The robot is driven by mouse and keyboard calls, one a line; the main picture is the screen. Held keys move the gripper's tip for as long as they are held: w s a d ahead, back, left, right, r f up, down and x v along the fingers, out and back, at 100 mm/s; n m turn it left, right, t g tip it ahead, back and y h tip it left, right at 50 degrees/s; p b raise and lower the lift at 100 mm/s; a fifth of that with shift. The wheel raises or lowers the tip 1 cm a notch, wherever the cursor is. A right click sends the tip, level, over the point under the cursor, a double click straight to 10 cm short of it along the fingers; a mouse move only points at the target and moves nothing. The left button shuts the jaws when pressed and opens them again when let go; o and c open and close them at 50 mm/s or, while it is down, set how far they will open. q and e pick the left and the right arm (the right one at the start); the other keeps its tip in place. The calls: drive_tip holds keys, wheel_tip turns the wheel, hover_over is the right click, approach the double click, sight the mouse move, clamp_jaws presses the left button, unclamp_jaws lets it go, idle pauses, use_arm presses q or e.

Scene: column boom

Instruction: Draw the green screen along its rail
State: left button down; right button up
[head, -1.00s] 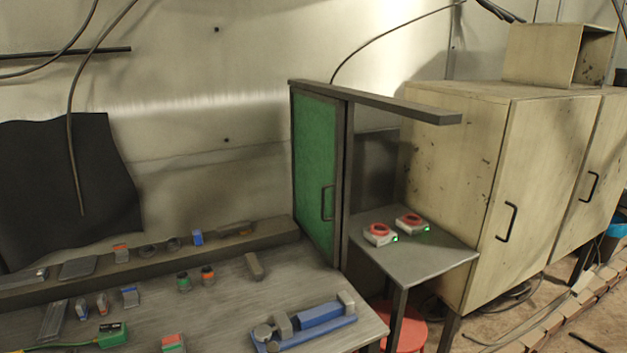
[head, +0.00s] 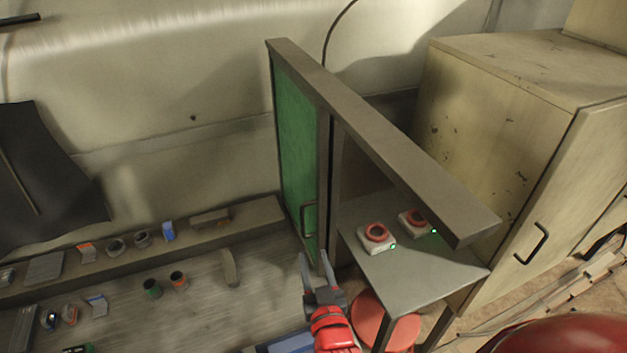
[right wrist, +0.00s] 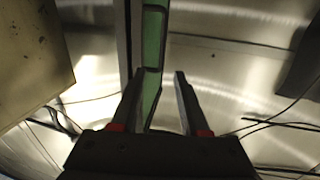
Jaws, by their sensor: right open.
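The green screen (head: 296,150) hangs in a dark frame under a long grey rail (head: 385,135) in the head view. It covers the far part, and the near part under the rail is open. A dark bar handle (head: 302,222) sits on the screen's near edge. My right gripper (head: 315,262) is open and empty, just below the handle in the picture. In the right wrist view, its parted fingers (right wrist: 158,78) show with the green screen (right wrist: 153,45) nearly edge-on between and beyond them. I cannot tell whether they touch the handle. My left gripper is not in view.
A small grey table (head: 400,275) right of the screen holds two red-topped devices with green lights. A red stool (head: 385,318) is below it. A beige cabinet (head: 500,110) stands right. The workbench (head: 200,310) at left carries several small parts.

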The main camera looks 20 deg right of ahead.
sight(303, 218)
drive_tip(key=w+b, duration=0.5)
drive_tip(key=w+d+b, duration=0.1)
drive_tip(key=w+b, duration=0.2)
drive_tip(key=shift+w+d+f, duration=0.1)
drive_tip(key=shift+w+f, duration=0.05)
drive_tip(key=shift+w+r+p, duration=0.55)
drive_tip(key=shift+w+p, duration=0.3)
drive_tip(key=shift+p, duration=0.05)
drive_tip(key=w+p, duration=0.1)
drive_tip(key=w, duration=0.1)
drive_tip(key=w+d+p, duration=0.1)
drive_tip(key=w, duration=0.2)
drive_tip(key=shift+f, duration=0.15)
drive_tip(key=shift+w+f, duration=0.15)
drive_tip(key=shift+w, duration=0.55)
drive_tip(key=shift+d, duration=0.1)
clamp_jaws()
